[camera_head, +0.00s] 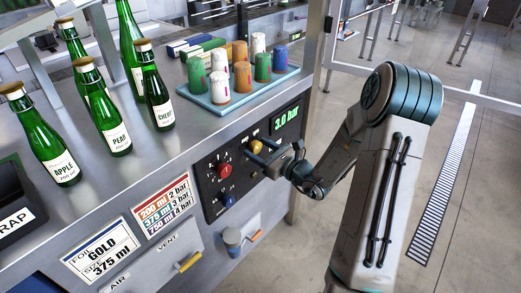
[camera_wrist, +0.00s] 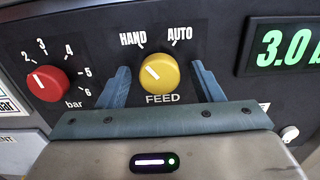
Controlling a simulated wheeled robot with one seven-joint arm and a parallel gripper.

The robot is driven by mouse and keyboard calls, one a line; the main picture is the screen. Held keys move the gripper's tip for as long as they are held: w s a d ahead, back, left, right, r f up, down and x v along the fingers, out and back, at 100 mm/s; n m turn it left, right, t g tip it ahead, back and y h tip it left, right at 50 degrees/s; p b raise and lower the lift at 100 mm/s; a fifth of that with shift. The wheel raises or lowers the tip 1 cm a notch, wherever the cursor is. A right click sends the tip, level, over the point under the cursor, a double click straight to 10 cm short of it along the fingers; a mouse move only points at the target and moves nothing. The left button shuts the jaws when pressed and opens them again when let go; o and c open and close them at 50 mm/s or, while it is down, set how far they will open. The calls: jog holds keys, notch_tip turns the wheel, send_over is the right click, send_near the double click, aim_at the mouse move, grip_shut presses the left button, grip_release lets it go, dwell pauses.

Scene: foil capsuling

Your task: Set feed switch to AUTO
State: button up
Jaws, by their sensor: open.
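The yellow FEED knob (camera_wrist: 158,74) is on the dark control panel (camera_wrist: 215,40), with HAND printed above left and AUTO above right. Its white pointer line slants up and left, towards HAND. The knob also shows in the head view (camera_head: 256,146). My gripper (camera_wrist: 160,68) is open, one blue-grey finger on each side of the knob. A gap shows between each finger and the knob in the wrist view. In the head view my gripper (camera_head: 266,153) is right at the panel front.
A red bar knob (camera_wrist: 48,84) is left of the FEED knob, and a green 3.0 bar display (camera_wrist: 285,46) is right. A blue knob (camera_head: 229,200) sits lower on the panel. A tray (camera_head: 214,107) of capsules and several green bottles (camera_head: 109,118) stand on the bench above.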

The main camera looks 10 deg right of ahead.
jog(key=c, duration=1)
jog(key=shift+r+p, duration=0.1)
jog(key=shift+p, duration=0.2)
jog(key=m+p, duration=0.3)
jog(key=shift+r, duration=0.15)
jog(key=m+p, duration=0.3)
jog(key=shift+m+p, duration=0.3)
jog(key=shift+p, duration=0.1)
jog(key=m+p, duration=0.4)
jog(key=shift+m+p, duration=1.4)
jog(key=shift+m, duration=0.2)
jog(key=shift+f, duration=0.2)
